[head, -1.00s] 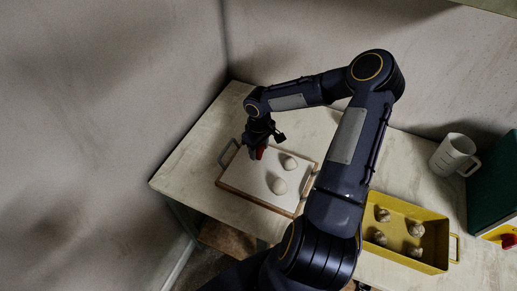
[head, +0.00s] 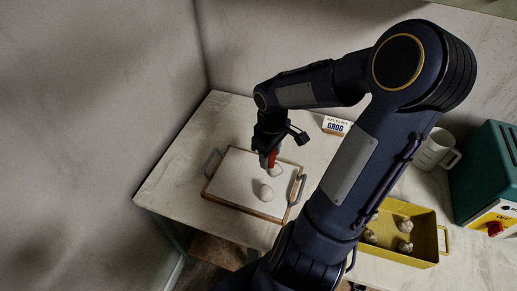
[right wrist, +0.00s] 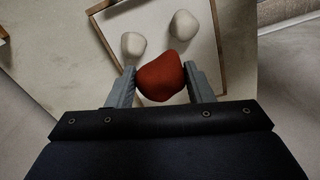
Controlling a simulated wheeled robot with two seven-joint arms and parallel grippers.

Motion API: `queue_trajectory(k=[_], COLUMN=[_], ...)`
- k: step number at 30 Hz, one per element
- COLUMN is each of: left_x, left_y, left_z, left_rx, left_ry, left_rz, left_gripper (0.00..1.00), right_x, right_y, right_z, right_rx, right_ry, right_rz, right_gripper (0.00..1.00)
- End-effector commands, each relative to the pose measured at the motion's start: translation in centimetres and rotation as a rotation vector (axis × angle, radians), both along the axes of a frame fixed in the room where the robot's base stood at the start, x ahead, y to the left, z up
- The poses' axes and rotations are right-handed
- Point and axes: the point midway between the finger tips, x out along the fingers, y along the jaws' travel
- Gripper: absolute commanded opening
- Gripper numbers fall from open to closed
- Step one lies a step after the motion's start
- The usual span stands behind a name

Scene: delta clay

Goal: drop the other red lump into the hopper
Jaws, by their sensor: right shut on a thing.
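My right gripper (head: 268,158) is shut on a red lump (head: 271,160) above the white-topped tray. In the right wrist view the red lump (right wrist: 160,78) sits between the two grey fingers, and the tray surface lies below it. The hopper is not clearly seen; a green machine (head: 484,172) with a yellow front and a red knob stands at the right edge, partly out of view. My left gripper is not in view.
Two pale lumps, one nearer (head: 266,192) and one partly behind the gripper, lie on the wooden-edged tray (head: 226,176). A yellow tray (head: 425,257) holds several pale lumps. A white jug (head: 433,150) and a GROG box (head: 336,126) stand towards the back. The table's left end is clear.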

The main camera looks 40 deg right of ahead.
Motion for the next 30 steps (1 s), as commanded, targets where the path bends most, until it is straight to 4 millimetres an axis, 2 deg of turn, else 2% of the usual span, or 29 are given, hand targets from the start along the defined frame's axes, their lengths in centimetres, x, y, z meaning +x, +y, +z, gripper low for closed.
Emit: queue_trajectory(k=[3, 7, 20, 25, 30], left_x=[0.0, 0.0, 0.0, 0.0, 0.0], left_y=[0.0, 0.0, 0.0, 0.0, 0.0], left_z=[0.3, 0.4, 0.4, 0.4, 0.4], left_rx=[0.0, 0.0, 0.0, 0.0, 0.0], left_ry=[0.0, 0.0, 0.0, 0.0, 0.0], left_rz=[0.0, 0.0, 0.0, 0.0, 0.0], left_gripper=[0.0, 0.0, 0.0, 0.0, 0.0], right_x=[-1.2, -1.9, -2.0, -0.3, 3.7], right_y=[-0.1, -0.1, 0.0, 1.0, 3.9], right_z=[0.6, 0.9, 0.9, 0.8, 0.3], right_rx=[-0.003, -0.001, 0.001, 0.004, 0.006], right_ry=[0.001, 0.001, 0.0, -0.001, -0.002], right_rz=[0.0, 0.0, 0.001, -0.009, -0.047], right_gripper=[0.21, 0.21, 0.21, 0.21, 0.21])
